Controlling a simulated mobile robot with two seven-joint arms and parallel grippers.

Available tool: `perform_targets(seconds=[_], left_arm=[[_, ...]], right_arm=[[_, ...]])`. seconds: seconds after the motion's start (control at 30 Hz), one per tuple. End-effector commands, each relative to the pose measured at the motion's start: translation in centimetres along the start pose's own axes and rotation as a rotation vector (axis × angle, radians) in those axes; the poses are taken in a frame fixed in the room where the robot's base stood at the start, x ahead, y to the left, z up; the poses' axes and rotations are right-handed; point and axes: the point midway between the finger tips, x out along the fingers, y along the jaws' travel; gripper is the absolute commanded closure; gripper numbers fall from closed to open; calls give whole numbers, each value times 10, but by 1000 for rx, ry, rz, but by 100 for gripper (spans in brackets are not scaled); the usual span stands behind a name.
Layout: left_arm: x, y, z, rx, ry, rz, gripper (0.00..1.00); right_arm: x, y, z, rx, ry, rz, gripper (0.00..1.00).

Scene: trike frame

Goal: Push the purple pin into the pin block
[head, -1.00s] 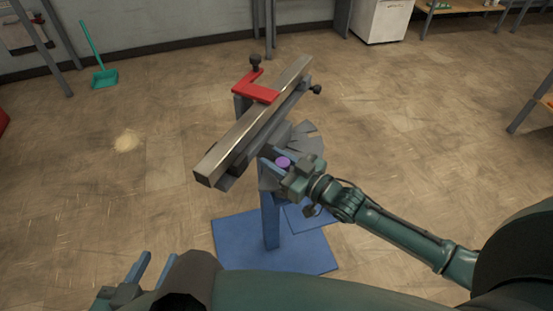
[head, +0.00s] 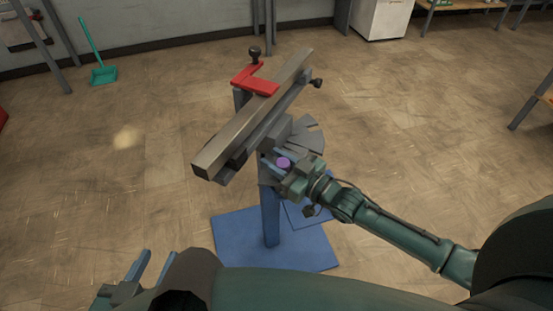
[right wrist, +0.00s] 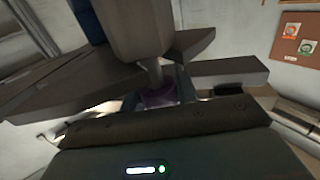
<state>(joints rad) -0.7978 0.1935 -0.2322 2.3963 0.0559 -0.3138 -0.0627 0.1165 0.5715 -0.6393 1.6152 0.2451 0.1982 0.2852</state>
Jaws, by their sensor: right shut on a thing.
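The purple pin (head: 284,162) shows as a small round purple top beside the blue-grey post, under the metal bar. My right gripper (head: 286,168) is shut on it. In the right wrist view the purple part (right wrist: 160,97) sits between the fingers, with a thin grey shaft running up from it to a thick grey part. I cannot tell surely which grey part is the pin block, or how deep the pin sits. My left gripper (head: 150,266) is at the bottom left, with its fingers apart and empty.
A long metal bar (head: 240,125) lies across the stand, held by a red clamp (head: 257,80). A grey fan-shaped plate (head: 308,137) sits right of the post. The blue base plate (head: 300,250) is on the floor. The surrounding floor is clear; a teal dustpan (head: 103,75) lies far left.

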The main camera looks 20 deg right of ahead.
Motion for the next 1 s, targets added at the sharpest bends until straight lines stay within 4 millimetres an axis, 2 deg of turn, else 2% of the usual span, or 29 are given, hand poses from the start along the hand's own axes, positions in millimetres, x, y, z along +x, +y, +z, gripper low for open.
perform_targets(seconds=[0.43,0.47,0.5,0.77,1.0], left_arm=[[3,0,8,0,0,0,64],[2,0,8,0,0,0,64],[2,0,7,0,0,0,64],[2,0,7,0,0,0,64],[2,-1,8,-3,1,-1,64]], right_arm=[[0,0,12,0,0,0,97],[0,0,12,0,0,0,69],[0,0,11,0,-1,0,65],[0,0,13,2,-4,0,45],[-1,0,14,3,-7,1,45]])
